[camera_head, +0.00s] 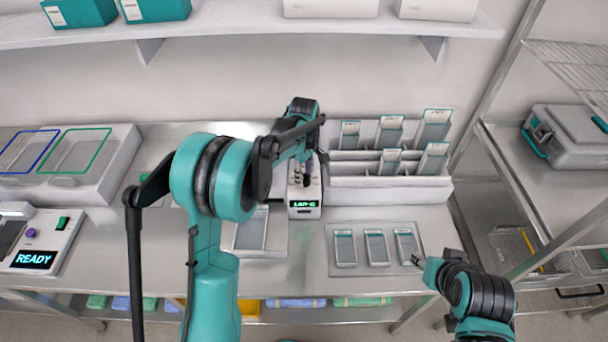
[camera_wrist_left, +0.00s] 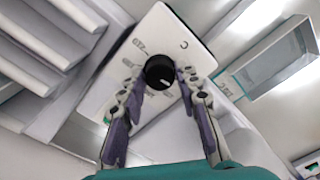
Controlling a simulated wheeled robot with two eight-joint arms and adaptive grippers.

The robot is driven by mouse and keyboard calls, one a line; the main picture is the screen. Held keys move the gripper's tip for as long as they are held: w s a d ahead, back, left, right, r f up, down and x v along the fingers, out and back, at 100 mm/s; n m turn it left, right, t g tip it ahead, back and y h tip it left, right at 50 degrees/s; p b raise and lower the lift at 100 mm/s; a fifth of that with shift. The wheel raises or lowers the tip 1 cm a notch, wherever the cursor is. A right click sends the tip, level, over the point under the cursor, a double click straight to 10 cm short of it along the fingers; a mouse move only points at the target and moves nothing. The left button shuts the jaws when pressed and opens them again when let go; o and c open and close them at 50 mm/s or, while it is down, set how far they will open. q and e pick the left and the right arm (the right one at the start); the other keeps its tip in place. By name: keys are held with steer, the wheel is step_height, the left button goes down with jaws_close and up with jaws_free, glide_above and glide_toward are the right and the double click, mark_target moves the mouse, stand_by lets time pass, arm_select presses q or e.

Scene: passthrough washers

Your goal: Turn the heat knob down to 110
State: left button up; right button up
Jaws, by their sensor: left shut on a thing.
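The heat knob (camera_wrist_left: 160,72) is a round black knob with a small white mark, on a white panel (camera_wrist_left: 158,32) with printed scale labels, turned and hard to read. My left gripper (camera_wrist_left: 160,80) has one purple-padded finger on each side of the knob and is shut on it. In the head view my left gripper (camera_head: 304,172) is over the white unit (camera_head: 304,194), whose green display (camera_head: 304,204) is too small to read surely. The knob is hidden there. My right gripper (camera_head: 418,261) is near the right end of a grey tray; its fingers are too small to judge.
The grey tray (camera_head: 375,273) holds three teal-labelled packs. A white rack (camera_head: 390,190) with several packs stands behind it. Another pack (camera_head: 252,230) lies left of the white unit. A machine reading READY (camera_head: 35,259) is at far left. A shelf (camera_head: 250,22) hangs above.

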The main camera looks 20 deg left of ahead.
arm_select(q)
steer(key=o, duration=1.2)
step_height(320, 180, up, 12)
steer(key=s+f+m+t+b, duration=0.25)
steer(key=s+m+b, duration=0.45)
steer(key=s, duration=0.6)
steer(key=s+f+m+t+b, duration=0.4)
steer(key=s+f+m, duration=0.3)
steer(key=s+f, duration=0.3)
steer(key=s+b, duration=0.1)
steer(key=s, duration=0.1)
steer(key=shift+s+a+f+t, duration=0.15)
steer(key=shift+s+f+t, duration=0.15)
steer(key=shift+f+t, duration=0.05)
